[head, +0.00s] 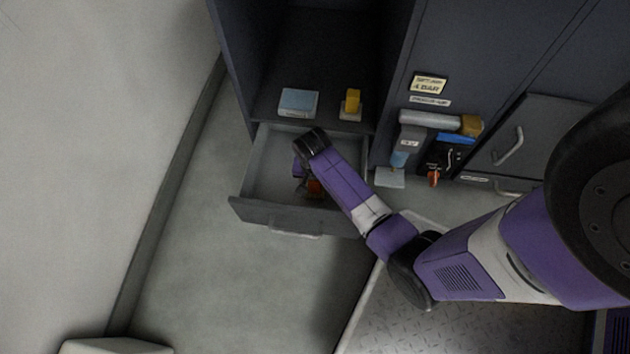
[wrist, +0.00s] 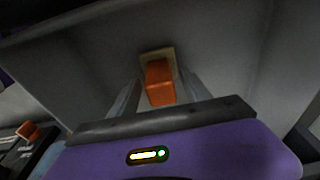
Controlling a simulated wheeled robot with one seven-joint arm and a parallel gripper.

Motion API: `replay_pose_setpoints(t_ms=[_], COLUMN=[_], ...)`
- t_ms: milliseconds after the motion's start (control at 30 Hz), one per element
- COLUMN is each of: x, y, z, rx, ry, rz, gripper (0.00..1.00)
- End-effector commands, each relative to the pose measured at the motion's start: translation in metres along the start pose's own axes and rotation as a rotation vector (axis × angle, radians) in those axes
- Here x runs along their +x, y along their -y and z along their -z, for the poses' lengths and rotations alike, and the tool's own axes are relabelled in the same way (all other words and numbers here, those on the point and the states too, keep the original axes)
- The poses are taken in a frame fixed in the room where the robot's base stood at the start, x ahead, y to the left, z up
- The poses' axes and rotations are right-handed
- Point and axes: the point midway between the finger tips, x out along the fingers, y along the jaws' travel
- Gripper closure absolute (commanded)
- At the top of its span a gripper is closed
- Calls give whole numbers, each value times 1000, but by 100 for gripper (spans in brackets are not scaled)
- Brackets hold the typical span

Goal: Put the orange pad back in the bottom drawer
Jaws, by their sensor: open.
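The bottom drawer (head: 258,212) is pulled out below the dark cabinet. The orange pad (head: 315,187) is inside the drawer, partly hidden by my arm in the head view. In the wrist view the orange pad (wrist: 160,82) is an orange block on a tan base, resting on the grey drawer floor. My gripper (head: 307,186) reaches down into the drawer. In the wrist view my gripper (wrist: 158,92) is open, one finger on each side of the orange block, with no clear contact seen.
A blue pad (head: 298,102) and a yellow block on a pale base (head: 350,104) sit on the shelf above the drawer. Right of the drawer are a grey dispenser-like unit (head: 430,120) and another orange item (head: 434,178). The drawer's left part is bare.

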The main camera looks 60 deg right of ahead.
Motion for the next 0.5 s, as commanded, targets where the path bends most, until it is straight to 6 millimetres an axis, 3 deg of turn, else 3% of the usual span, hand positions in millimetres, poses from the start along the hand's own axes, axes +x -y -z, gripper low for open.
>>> replay_pose_setpoints(t_ms=[33, 200, 500], x=[-18, -52, -83], y=[0, 0, 0], z=[1, 1, 0], rx=[-1, -1, -1], ry=[-1, -1, 0], rz=[1, 1, -1], gripper=[44, 44, 44])
